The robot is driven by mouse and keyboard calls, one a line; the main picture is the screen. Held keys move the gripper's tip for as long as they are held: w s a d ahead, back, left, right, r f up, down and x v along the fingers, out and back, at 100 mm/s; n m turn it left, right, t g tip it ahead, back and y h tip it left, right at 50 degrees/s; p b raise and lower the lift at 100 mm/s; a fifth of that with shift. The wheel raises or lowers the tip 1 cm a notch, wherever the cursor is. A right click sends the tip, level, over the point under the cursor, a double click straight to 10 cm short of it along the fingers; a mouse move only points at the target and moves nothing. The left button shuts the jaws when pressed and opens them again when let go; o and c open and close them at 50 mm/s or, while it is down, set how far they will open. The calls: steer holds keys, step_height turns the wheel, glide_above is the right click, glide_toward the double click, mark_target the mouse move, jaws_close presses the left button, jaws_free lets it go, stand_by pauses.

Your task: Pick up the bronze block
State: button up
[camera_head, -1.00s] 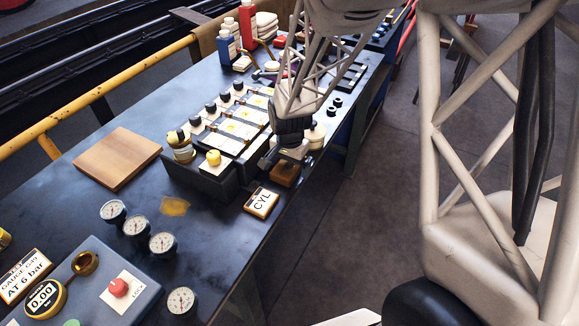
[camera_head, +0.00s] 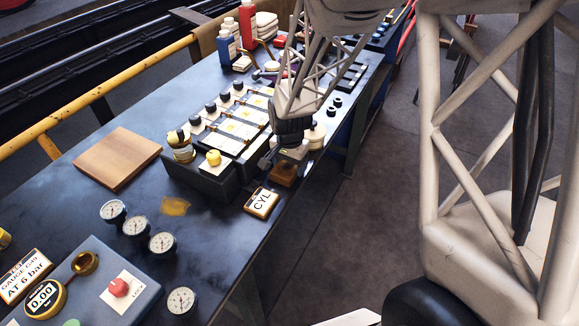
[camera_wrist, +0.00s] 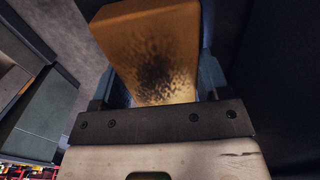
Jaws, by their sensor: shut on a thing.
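The bronze block (camera_head: 283,174) is a brown-orange block at the right edge of the dark workbench, under my gripper (camera_head: 280,160) in the head view. In the wrist view the bronze block (camera_wrist: 155,55) fills the space between the two jaws of my gripper (camera_wrist: 158,85), with a dark mottled patch on its face. The jaws are shut on it. Whether its underside touches the bench is hard to tell.
A long dark fixture (camera_head: 205,180) with labelled plates and black knobs stands just left of my gripper. A CYL sign (camera_head: 261,203) lies close in front. A wooden board (camera_head: 118,158), several gauges (camera_head: 162,244) and a grey box (camera_head: 105,285) occupy the nearer bench.

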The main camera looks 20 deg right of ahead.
steer(key=shift+r, duration=0.1)
jaws_close()
steer(key=shift+r, duration=0.1)
steer(key=shift+r, duration=1.45)
steer(key=shift+s+r, duration=0.1)
steer(key=shift+r, duration=0.2)
steer(key=s+r, duration=0.1)
steer(key=s, duration=1.4)
steer(key=shift+s+r, duration=0.15)
steer(key=shift+s, duration=0.2)
